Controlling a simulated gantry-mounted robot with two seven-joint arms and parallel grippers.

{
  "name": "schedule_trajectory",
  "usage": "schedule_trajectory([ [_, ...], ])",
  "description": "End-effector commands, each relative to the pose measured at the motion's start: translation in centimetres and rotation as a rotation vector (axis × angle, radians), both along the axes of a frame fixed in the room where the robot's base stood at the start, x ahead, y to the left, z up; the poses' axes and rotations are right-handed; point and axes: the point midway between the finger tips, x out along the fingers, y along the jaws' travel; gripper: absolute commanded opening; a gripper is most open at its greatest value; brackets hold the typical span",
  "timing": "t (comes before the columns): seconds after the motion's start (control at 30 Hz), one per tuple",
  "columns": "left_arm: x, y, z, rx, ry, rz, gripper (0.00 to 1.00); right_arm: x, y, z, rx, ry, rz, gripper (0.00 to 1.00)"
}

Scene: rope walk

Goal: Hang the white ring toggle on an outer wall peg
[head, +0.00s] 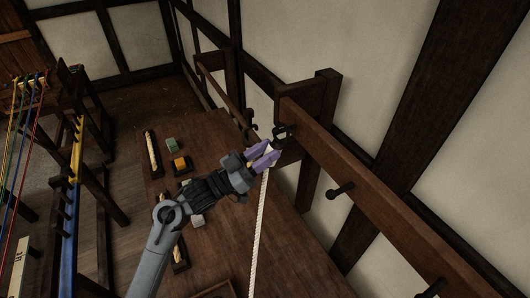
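My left gripper (264,156), with purple fingers, reaches up from the lower left towards the far end of the wall rail. It is shut on a small white piece, apparently the white ring toggle (271,150), mostly hidden by the fingers. A white rope (259,225) hangs from it, down out of the picture. A dark outer peg (281,131) sticks out at the rail's far end, just beyond the fingertips. I cannot tell whether the toggle touches it. My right gripper is not in view.
The wooden wall rail (385,205) carries two nearer dark pegs, a middle one (340,190) and a near one (432,288), both bare. Below is a brown table (290,255) with small blocks and trays. A loom frame with coloured ropes (28,130) stands at left.

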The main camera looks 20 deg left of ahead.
Motion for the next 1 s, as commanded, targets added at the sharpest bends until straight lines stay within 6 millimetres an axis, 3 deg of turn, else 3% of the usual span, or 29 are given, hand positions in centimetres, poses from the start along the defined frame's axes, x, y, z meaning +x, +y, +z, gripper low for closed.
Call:
schedule_trajectory([
  [0.03, 0.0, 0.0, 0.0, -0.001, -0.001, 0.0, 0.42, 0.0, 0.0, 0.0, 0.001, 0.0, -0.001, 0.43],
  [0.17, 0.0, 0.0, 0.0, -0.001, -0.001, 0.0, 0.61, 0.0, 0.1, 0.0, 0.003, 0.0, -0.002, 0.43],
  [0.57, -0.4, 0.4, -0.4, 0.0, 0.001, 0.001, 0.61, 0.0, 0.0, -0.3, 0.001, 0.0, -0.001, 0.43],
  [1.0, -5.1, 4.5, -3.0, 0.002, 0.002, 0.001, 0.61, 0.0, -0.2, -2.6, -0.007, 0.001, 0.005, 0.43],
])
